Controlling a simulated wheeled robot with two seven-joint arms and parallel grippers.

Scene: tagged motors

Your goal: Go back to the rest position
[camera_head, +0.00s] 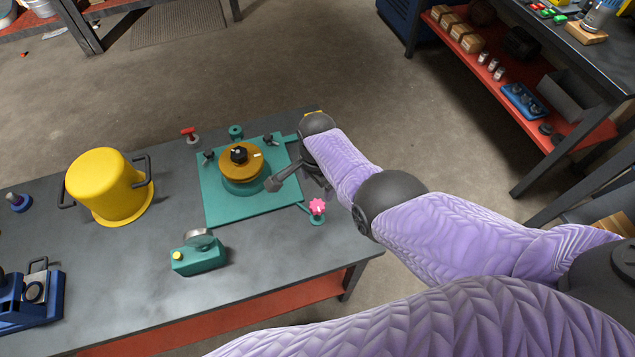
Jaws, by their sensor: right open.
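My right arm, in a purple quilted sleeve, reaches in from the right over the workbench (130,290). My right gripper (318,178) is open at the right side of a teal fixture plate (215,207), partly hidden under the dark wrist. On the plate stands a brown round motor part (241,164) with a black knob on top and a small pale tag. My left gripper is not in view.
A yellow pot with dark handles (104,185) stands left of the plate. A teal gauge box (199,257), a pink knob (317,207), a red-topped clamp (189,134) and a blue device (32,298) are also on the bench. A shelf unit (490,88) stands across open floor at the upper right.

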